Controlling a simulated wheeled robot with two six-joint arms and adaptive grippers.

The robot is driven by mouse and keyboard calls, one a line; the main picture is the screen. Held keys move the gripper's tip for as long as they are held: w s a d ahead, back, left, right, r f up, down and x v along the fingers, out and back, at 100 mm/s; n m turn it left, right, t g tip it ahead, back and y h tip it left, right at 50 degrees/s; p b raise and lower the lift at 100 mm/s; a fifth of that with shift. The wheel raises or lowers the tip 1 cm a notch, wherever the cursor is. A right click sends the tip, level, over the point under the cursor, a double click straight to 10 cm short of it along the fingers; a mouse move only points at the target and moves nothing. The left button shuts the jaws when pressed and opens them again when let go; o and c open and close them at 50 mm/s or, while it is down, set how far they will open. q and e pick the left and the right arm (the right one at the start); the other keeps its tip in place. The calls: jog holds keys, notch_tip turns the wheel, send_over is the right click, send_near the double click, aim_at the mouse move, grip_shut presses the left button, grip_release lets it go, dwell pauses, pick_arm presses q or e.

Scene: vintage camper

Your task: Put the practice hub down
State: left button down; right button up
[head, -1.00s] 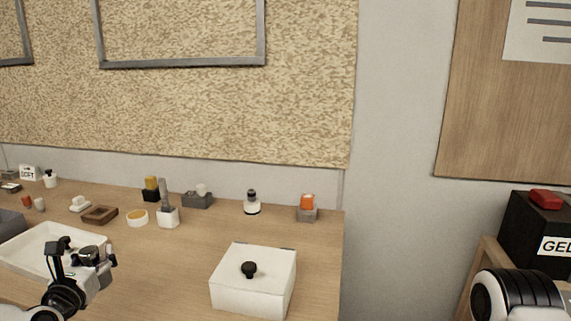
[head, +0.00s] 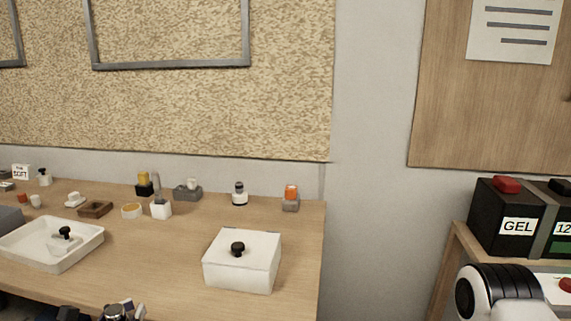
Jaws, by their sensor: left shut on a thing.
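My left gripper (head: 122,313) is at the bottom edge of the head view, partly cut off. It is shut on a small round grey piece with a metallic look (head: 114,312), which seems to be the practice hub. The gripper is in front of the wooden table and nearer to me than the white tray (head: 52,263); I cannot tell its height. The tray holds a small pale piece with a black knob (head: 66,232). My right gripper is out of view; only part of my right arm shows at the lower right.
A white lidded box (head: 240,268) with a black knob stands on the table (head: 165,265). A black GEL box (head: 495,222) sits on a wooden stand at right.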

pick_arm(q)
jog(key=s+d+f+m+g+h+p, duration=0.1)
jog(key=s+d+f+m+g+h, duration=0.1)
jog(key=d, duration=0.5)
jog(key=s+d+f+m+g+h+p, duration=0.2)
jog(key=s+d+f+m+g+h, duration=0.1)
jog(key=d+h, duration=0.4)
notch_tip(320, 180, down, 3)
jog(key=shift+d+r+m+g, duration=0.2)
jog(key=shift+d+m+g, duration=0.35)
jog(key=shift+m+g, duration=0.4)
